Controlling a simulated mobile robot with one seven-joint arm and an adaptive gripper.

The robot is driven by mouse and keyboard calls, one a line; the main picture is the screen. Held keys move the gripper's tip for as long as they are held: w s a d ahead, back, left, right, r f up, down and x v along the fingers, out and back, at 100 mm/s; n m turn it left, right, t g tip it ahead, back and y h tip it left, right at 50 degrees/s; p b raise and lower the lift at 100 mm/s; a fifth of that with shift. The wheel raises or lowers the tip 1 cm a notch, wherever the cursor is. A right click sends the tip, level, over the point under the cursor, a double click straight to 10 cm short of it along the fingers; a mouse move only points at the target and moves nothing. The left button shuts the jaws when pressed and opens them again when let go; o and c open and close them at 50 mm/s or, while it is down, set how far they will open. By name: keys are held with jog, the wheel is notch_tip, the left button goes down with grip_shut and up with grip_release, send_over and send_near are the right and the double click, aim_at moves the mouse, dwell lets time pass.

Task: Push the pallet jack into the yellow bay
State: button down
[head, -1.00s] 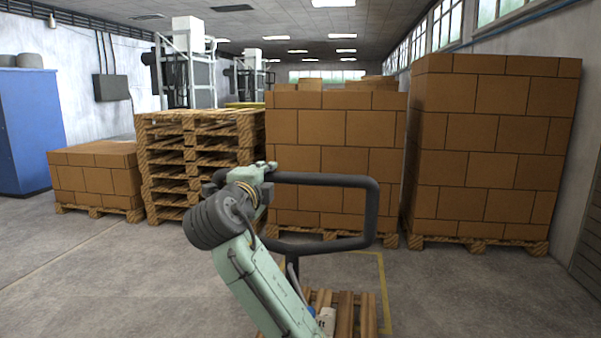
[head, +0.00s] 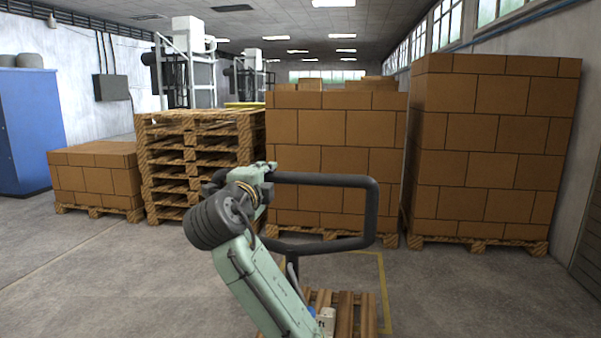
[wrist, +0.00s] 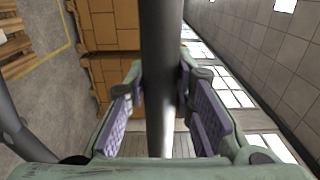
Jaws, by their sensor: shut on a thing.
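The pallet jack's handle is a dark grey loop (head: 376,205) in front of my arm in the head view. My gripper (head: 266,174) is shut on the left part of its top bar. In the wrist view the handle bar (wrist: 161,60) runs between the purple finger pads of my gripper (wrist: 165,105). A wooden pallet (head: 346,310) shows low down behind my arm, below the handle. The jack's body is mostly hidden by my arm. The yellow bay's outline (head: 384,290) runs on the floor just right of the pallet and behind it; its left side is hidden.
Tall box stacks on pallets stand behind the bay (head: 335,140) and to its right (head: 495,145). A stack of empty pallets (head: 195,160) and a low box stack (head: 95,178) stand at left, near a blue cabinet (head: 30,130). Floor at left and right front is clear.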

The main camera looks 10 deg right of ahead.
jog(key=shift+w, duration=0.1)
jog(key=shift+w+d, duration=0.1)
jog(key=shift+w, duration=0.15)
jog(key=p+x, duration=0.2)
jog(key=x, duration=0.6)
jog(key=shift+w+d+f, duration=0.1)
jog(key=shift+w, duration=0.05)
jog(key=p+x, duration=0.3)
jog(key=x, duration=0.6)
dwell(0.4)
